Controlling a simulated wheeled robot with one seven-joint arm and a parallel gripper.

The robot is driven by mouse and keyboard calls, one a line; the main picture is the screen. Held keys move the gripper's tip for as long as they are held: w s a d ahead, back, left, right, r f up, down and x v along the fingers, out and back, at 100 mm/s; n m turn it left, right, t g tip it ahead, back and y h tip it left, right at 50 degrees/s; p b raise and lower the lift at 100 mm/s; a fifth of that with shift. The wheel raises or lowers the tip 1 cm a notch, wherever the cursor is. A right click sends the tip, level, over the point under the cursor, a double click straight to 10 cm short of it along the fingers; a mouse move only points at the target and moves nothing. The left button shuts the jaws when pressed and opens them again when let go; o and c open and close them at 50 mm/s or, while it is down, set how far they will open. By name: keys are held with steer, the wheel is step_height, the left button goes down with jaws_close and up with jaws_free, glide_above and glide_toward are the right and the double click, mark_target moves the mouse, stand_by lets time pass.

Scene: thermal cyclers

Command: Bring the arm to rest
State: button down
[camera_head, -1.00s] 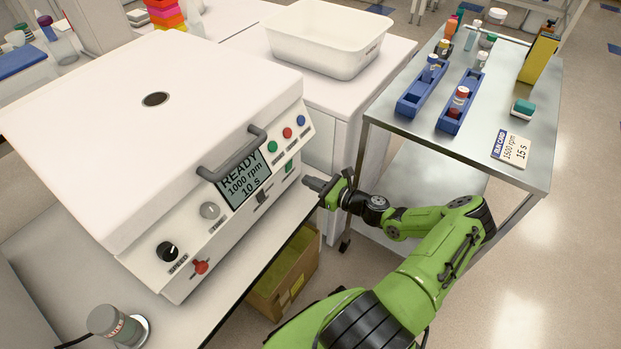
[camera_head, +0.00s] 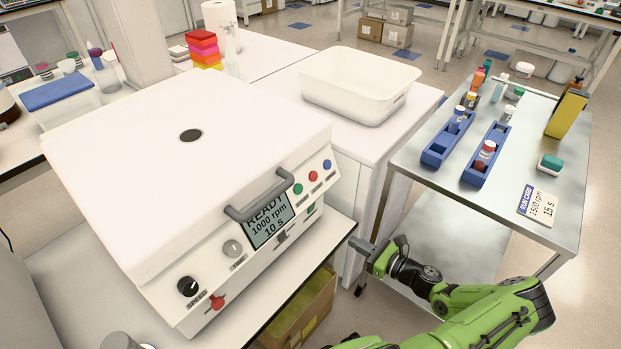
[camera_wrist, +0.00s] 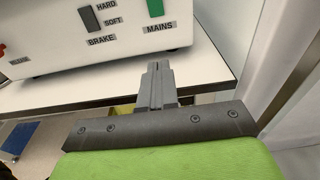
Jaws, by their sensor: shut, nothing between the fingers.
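My green arm reaches in from the lower right in the head view. My gripper (camera_head: 362,246) is shut and empty, in the gap between the machine's bench and the steel cart. In the wrist view my gripper (camera_wrist: 158,72) shows its grey fingers together, pointing at the front edge of the bench, below the machine's front panel. It appears apart from the machine. The white machine (camera_head: 150,150) has its lid down, and its display (camera_head: 270,222) reads READY, 1000 rpm, 10 s. The green MAINS switch (camera_wrist: 155,8) and the BRAKE switch (camera_wrist: 107,15) show in the wrist view.
The steel cart (camera_head: 450,185) on the right bears blue tube racks (camera_head: 472,178), a run card (camera_head: 538,205) reading 1500 rpm, 15 s, and a yellow box (camera_head: 566,113). A white tub (camera_head: 355,90) stands behind. A cardboard box (camera_head: 305,315) sits under the bench.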

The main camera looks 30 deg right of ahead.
steer(key=s+a+r+n+g+h+p, duration=0.1)
steer(key=a+r+n+g+p, duration=0.2)
steer(key=a+r+n+g, duration=0.65)
steer(key=s+a+r+n+g+h+p, duration=0.1)
steer(key=a+r+n+g+p, duration=0.4)
steer(key=r+n, duration=0.8)
steer(key=s+a+r+n+t+h+p, duration=0.1)
steer(key=s+a+r+n, duration=0.2)
steer(key=r, duration=0.4)
steer(key=s+a+r+n+t+h+p, duration=0.1)
steer(key=s+a+r+n+t, duration=0.1)
steer(key=s+r, duration=0.4)
steer(key=s+a+r+n+t+h+p, duration=0.1)
steer(key=s+a+r+n, duration=0.3)
steer(key=r, duration=0.4)
steer(key=shift+s+a+h, duration=0.25)
steer(key=shift+s+h, duration=0.05)
steer(key=shift+s, duration=0.35)
steer(key=shift+n+t, duration=0.25)
